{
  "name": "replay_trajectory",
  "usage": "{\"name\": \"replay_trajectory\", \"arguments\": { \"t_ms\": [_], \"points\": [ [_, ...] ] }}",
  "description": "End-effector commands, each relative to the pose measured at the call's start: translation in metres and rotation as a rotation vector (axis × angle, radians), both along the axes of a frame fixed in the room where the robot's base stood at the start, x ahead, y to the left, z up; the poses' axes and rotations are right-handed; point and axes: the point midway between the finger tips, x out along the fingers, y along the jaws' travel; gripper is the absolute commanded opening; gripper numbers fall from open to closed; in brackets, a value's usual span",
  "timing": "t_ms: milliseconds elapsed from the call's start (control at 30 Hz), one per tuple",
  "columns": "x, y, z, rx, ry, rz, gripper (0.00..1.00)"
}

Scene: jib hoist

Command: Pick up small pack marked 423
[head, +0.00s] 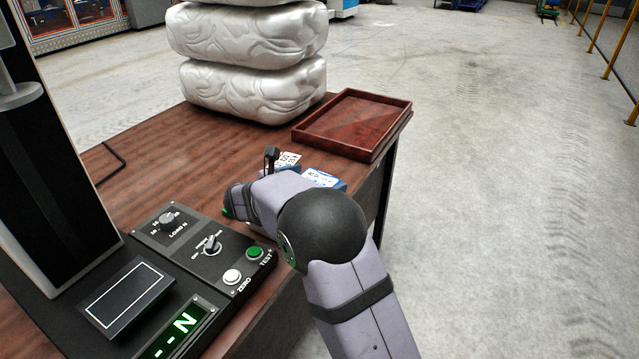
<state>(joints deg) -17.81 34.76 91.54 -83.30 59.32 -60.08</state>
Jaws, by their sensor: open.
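Two small packs lie on the brown table behind my arm. One has a white printed label (290,158); the other is blue with a white label (323,179), to its right and nearer. Both are partly covered by my arm, and the print is too small to read surely, so I cannot tell which is marked 423. My gripper (271,156) shows only as a dark finger part beside the left pack's label. It is open, and its other parts are hidden behind my wrist. I cannot tell whether it touches the pack.
An empty reddish wooden tray (352,124) stands at the table's right edge. Stacked white sacks (250,88) stand behind the packs. A black control panel (205,246) with knobs and buttons lies at the front left, near my wrist. Open floor lies right of the table (155,145).

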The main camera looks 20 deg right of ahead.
Motion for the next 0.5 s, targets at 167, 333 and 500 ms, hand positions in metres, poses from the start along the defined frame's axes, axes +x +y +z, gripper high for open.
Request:
{"name": "replay_trajectory", "arguments": {
  "t_ms": [167,333,500],
  "points": [
    [0.0019,-0.0021,-0.0010,0.000,0.000,0.001,1.00],
    [0.0018,-0.0020,-0.0009,0.000,0.000,0.000,0.86],
    [0.0017,-0.0018,-0.0008,0.000,0.000,0.000,0.59]
  ]
}}
